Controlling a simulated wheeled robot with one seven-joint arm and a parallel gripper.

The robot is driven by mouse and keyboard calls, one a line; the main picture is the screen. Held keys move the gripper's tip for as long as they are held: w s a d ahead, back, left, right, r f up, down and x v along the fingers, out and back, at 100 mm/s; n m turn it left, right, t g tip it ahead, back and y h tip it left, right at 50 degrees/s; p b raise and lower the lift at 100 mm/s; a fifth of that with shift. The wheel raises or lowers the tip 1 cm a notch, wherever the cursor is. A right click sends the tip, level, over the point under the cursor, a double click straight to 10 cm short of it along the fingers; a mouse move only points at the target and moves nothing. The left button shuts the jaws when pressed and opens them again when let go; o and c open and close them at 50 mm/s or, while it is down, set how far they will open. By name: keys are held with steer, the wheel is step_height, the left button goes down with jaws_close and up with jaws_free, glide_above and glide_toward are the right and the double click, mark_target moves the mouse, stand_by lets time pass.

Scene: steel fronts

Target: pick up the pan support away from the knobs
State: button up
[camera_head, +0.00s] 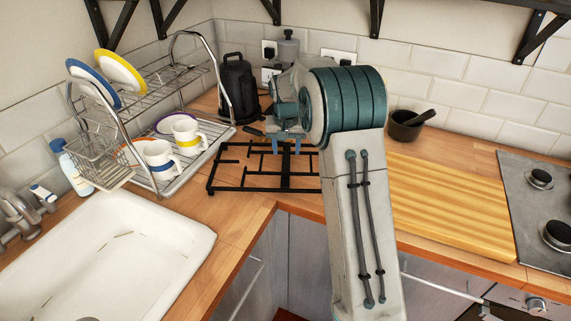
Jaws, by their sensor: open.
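A black pan support (262,188), a flat grid of dark bars, lies on the wooden worktop left of my arm. Its right end is hidden behind the arm. My gripper (287,148), with blue fingertips, is open over the far side of the pan support, pointing down. I cannot tell whether the fingertips touch a bar. The gripper looks empty. A knob (535,303) shows on the steel front at the lower right, below the hob (518,190), well away from this pan support.
A dish rack (182,88) with plates and mugs stands on the left, beside the white sink (105,260). A black kettle (238,88) stands behind the pan support. A wooden board (445,205) and a dark bowl with a handle (404,127) are on the right.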

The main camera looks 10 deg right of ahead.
mark_target(286, 162)
steer(key=f, duration=0.2)
steer(key=f+p, duration=0.1)
steer(key=f, duration=0.3)
steer(key=shift+w+f, duration=0.25)
steer(key=c, duration=1)
steer(key=shift+r, duration=0.1)
jaws_close()
